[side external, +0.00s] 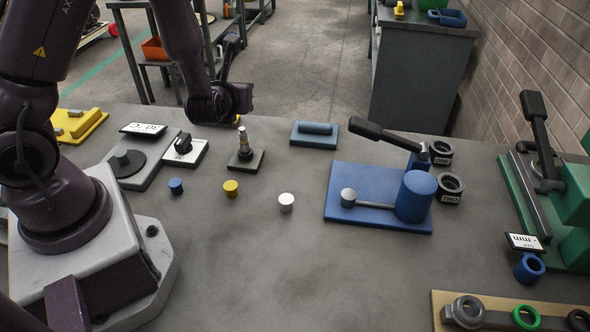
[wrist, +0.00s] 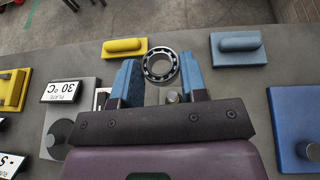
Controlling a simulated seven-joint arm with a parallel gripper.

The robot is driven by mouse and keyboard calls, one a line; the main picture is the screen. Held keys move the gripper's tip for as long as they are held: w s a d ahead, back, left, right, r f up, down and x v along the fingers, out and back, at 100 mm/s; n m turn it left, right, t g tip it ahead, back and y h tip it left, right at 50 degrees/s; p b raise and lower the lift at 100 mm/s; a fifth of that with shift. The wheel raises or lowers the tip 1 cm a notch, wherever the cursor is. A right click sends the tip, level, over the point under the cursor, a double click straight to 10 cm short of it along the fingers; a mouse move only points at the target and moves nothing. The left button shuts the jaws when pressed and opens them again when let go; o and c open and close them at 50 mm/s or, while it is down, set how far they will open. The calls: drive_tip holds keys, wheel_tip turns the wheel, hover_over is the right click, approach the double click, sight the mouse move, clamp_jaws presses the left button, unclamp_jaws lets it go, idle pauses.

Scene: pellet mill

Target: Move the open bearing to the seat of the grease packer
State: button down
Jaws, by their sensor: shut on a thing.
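An open bearing (wrist: 160,67), a steel ring with its balls showing, is held between the two blue fingers of my gripper (wrist: 161,78) in the wrist view. In the side view my gripper (side external: 236,108) is dark and at the back of the bench; the bearing cannot be made out there. The blue plate with a lever and a blue pot looks like the grease packer (side external: 345,210), to the right of my gripper. A round grey seat (side external: 348,197) stands at its left; it also shows in the wrist view (wrist: 308,151). No bearing is on it.
A dark base with a short post (side external: 244,155) stands just below my gripper. A blue-grey block (side external: 314,133) lies between it and the packer. Small blue (side external: 176,187), yellow (side external: 230,189) and white (side external: 286,203) cylinders stand in front. A green press (side external: 565,215) is far right.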

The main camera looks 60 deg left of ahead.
drive_tip(key=w+d+r+m+t+h, duration=0.2)
drive_tip(key=w+d+r+m+h, duration=0.1)
drive_tip(key=d+r, duration=0.4)
drive_tip(key=w+d+r+m+t+h, duration=0.2)
drive_tip(key=w+d+r+m+h, duration=0.1)
drive_tip(key=d+r, duration=0.4)
drive_tip(key=shift+w+r+m, duration=0.3)
drive_tip(key=w+d+f+n+g+y, duration=0.1)
drive_tip(key=d+f, duration=0.4)
drive_tip(key=f, duration=0.3)
drive_tip(key=w+d+f+n+y, duration=0.2)
drive_tip(key=d+f, duration=0.4)
drive_tip(key=f, duration=0.2)
drive_tip(key=shift+d+f+g, duration=0.3)
drive_tip(key=shift+f+g, duration=0.05)
drive_tip(key=shift+g, duration=0.05)
